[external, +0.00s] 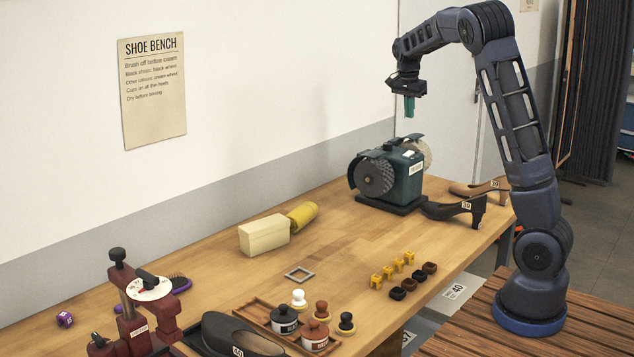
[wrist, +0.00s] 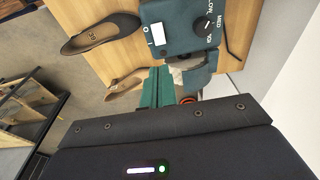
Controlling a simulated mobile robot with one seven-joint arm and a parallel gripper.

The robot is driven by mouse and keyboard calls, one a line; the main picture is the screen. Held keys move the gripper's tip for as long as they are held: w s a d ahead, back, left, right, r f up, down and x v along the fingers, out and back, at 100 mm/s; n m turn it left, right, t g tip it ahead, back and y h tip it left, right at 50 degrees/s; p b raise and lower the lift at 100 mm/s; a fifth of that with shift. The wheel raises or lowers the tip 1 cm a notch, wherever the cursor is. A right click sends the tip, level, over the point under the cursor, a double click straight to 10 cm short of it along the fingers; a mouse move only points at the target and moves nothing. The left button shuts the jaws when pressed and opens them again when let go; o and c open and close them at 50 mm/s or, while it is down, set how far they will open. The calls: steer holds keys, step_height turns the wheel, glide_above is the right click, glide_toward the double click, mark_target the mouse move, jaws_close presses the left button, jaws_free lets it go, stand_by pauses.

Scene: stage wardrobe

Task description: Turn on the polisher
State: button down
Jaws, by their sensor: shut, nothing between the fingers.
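The polisher (external: 402,178) is a teal box on a dark base at the back of the bench, with a dark bristled wheel at its left and a pale wheel at its right. In the wrist view the polisher (wrist: 180,45) fills the top middle, showing a white switch-like patch (wrist: 158,34) and a black dial (wrist: 201,25) with speed words partly readable. My gripper (external: 409,107) has teal fingers, shut and empty, pointing down above the polisher and apart from it. The fingers (wrist: 157,88) also show in the wrist view, below the white patch.
A dark shoe (external: 455,209) and a tan shoe (external: 478,188) stand right of the polisher. A cream block (external: 263,236) and a yellow roll (external: 302,216) lie to its left. Yellow and dark cups (external: 404,281) stand in front. The wall (external: 270,90) is close behind.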

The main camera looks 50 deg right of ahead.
mark_target(410, 152)
steer(key=f, duration=0.4)
steer(key=d+f, duration=0.1)
steer(key=f, duration=0.7)
steer(key=shift+d+f, duration=0.15)
steer(key=shift+d, duration=0.25)
